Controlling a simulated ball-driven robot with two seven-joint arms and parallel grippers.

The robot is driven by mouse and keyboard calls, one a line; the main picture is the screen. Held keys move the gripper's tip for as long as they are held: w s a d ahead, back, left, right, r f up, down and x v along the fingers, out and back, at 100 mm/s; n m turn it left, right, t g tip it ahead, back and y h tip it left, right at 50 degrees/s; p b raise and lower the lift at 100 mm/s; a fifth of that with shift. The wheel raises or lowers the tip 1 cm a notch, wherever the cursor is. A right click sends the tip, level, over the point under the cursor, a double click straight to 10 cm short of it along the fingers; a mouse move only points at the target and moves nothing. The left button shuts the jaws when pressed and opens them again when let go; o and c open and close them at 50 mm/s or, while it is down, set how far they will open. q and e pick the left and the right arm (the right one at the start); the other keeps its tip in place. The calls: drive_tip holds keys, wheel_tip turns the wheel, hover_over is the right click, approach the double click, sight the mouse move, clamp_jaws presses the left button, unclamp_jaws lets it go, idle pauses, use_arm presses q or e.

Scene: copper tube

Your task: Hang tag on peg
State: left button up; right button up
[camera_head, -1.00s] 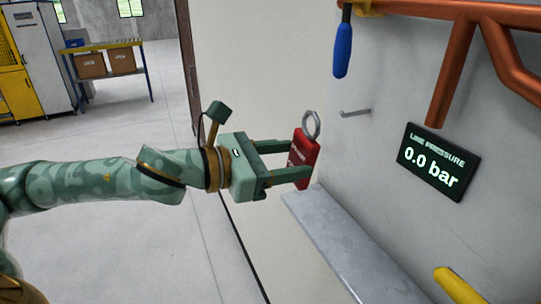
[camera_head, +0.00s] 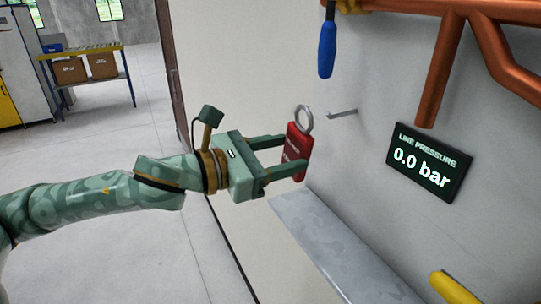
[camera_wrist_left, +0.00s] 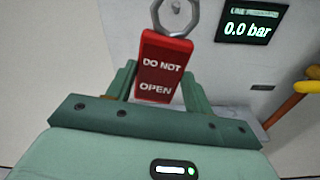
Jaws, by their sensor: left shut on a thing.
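My left gripper (camera_head: 287,158) is shut on a red tag (camera_head: 297,146) with a grey metal ring (camera_head: 303,118) at its top. The tag is held upright with the ring up. In the left wrist view the tag (camera_wrist_left: 159,70) reads "DO NOT OPEN", and its ring (camera_wrist_left: 176,14) is partly cut off by the top edge. The grey peg (camera_head: 343,113) sticks out from the wall, to the right of the ring and apart from it in the head view. The peg cannot be made out for sure in the left wrist view. My right gripper is not in view.
A grey shelf (camera_head: 335,240) runs below the tag along the wall. A display (camera_head: 428,161) reading 0.0 bar is right of the peg. A blue handle (camera_head: 327,48) hangs above, copper pipes (camera_head: 440,75) are upper right, and a yellow handle (camera_head: 453,288) is lower right.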

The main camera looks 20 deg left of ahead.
sight(292, 152)
use_arm(q)
drive_tip(key=shift+w+d, duration=0.4)
drive_tip(key=shift+d, duration=0.15)
drive_tip(key=shift+x, duration=1.25)
drive_tip(key=w, duration=0.1)
drive_tip(key=w+d+f, duration=0.1)
drive_tip(key=shift+w+d+p, duration=0.25)
drive_tip(key=shift+d+p, duration=0.1)
drive_tip(key=shift+p, duration=0.05)
drive_tip(key=shift+f, duration=0.1)
drive_tip(key=o, duration=1.1)
